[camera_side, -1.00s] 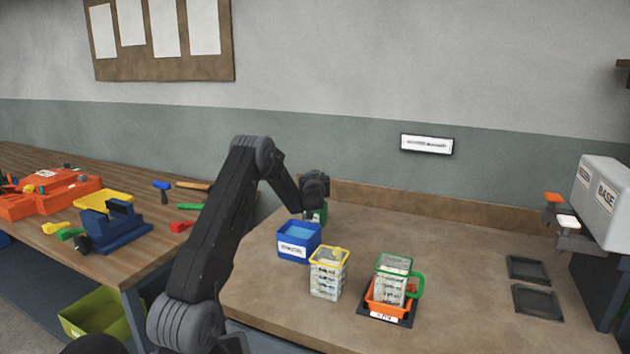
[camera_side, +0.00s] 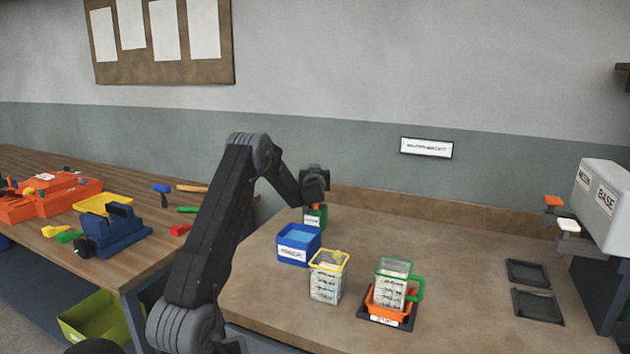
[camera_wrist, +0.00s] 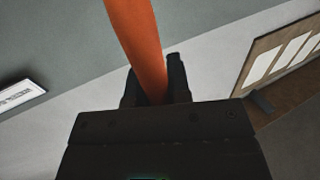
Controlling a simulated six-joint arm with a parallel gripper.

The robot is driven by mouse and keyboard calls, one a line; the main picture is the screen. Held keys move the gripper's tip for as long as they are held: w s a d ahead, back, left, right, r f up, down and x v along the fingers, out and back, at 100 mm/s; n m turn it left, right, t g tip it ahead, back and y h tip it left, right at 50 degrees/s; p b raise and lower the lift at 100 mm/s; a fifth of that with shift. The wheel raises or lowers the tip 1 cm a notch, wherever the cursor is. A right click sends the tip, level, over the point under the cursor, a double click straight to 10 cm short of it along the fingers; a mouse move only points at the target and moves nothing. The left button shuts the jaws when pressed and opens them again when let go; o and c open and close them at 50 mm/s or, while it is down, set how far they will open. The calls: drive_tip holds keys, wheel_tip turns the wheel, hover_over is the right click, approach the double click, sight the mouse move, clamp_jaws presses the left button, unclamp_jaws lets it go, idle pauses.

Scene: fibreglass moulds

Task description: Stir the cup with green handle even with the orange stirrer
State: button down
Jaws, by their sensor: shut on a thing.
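My gripper (camera_side: 314,196) is at the back of the bench, above a small green container (camera_side: 315,216). In the wrist view my gripper (camera_wrist: 156,88) is shut on the orange stirrer (camera_wrist: 138,40), which runs up out of the picture between the fingers. In the side view only a small orange bit of the stirrer (camera_side: 315,207) shows under the gripper; whether its lower end is inside the green container cannot be told. The cup with green handle (camera_side: 391,283) is clear with a green rim, and sits in an orange tray (camera_side: 374,303) at the front right of the gripper.
A blue tub (camera_side: 291,253) with light blue contents stands in front of the green container. A yellow-rimmed clear cup (camera_side: 327,282) stands left of the green-handled cup. Two dark square pads (camera_side: 528,273) and a BASE dispenser (camera_side: 603,200) are at right.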

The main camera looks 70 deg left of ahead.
wheel_tip(320, 180, up, 8)
idle(0.8)
drive_tip(key=shift+f, duration=0.1)
idle(0.9)
drive_tip(key=w+d+r+m, duration=0.1)
drive_tip(key=w+d+r, duration=0.15)
drive_tip(key=d, duration=0.45)
drive_tip(key=w+d+r+t, duration=0.1)
drive_tip(key=w+d, duration=0.3)
drive_tip(key=d, duration=0.3)
drive_tip(key=w+d+r+m, duration=0.1)
drive_tip(key=w+d, duration=0.2)
drive_tip(key=d, duration=0.4)
drive_tip(key=s+d+r, duration=0.1)
drive_tip(key=s+d, duration=0.1)
drive_tip(key=d, duration=1)
drive_tip(key=s+d, duration=0.3)
drive_tip(key=d, duration=0.9)
wheel_tip(320, 180, down, 13)
drive_tip(key=shift+w+a+g+y, duration=0.15)
drive_tip(key=shift+a+g+y, duration=0.15)
drive_tip(key=shift+y, duration=0.1)
